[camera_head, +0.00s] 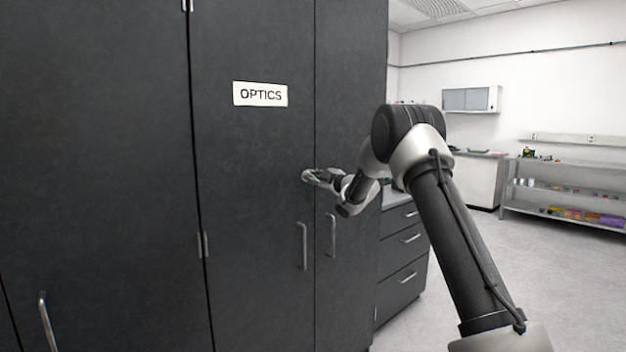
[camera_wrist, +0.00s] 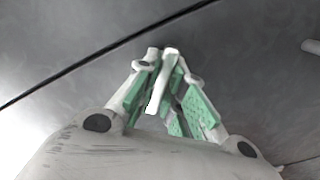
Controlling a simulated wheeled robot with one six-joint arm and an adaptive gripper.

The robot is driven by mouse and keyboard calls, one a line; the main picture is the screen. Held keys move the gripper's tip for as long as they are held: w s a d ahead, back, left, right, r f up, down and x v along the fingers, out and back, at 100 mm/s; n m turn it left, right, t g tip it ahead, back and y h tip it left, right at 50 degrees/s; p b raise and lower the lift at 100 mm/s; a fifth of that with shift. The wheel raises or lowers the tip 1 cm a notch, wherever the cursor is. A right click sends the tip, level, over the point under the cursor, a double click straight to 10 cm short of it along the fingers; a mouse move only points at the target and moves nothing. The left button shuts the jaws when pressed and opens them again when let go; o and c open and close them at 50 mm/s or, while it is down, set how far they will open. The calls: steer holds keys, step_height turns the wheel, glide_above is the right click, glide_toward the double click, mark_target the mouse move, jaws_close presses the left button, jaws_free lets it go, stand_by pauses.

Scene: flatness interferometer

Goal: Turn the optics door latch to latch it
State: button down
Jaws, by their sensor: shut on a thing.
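The optics door (camera_head: 255,180) is a dark grey cabinet door with a white "OPTICS" label (camera_head: 260,94). It looks flush with its neighbour. In the wrist view a pale, bar-shaped latch (camera_wrist: 163,82) stands between the green finger pads of my gripper (camera_wrist: 167,95). My gripper is shut on the latch, near the dark seam (camera_wrist: 75,65) between doors. In the head view my gripper (camera_head: 312,176) is at the door seam, above the door handles. The latch is hidden there by my fingers, so its angle on the door is hard to tell.
Vertical bar handles (camera_head: 302,246) and (camera_head: 331,235) stick out below my gripper. A drawer unit (camera_head: 404,255) stands right of the cabinet. Shelves (camera_head: 565,195) hold several coloured items at the far right. The floor (camera_head: 560,290) on the right is clear.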

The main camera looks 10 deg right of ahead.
steer(key=m, duration=0.4)
steer(key=shift+m, duration=0.4)
steer(key=m, duration=0.4)
steer(key=shift+f+m, duration=0.1)
steer(key=shift+m, duration=0.2)
steer(key=c, duration=1.5)
jaws_free()
steer(key=v, duration=1.2)
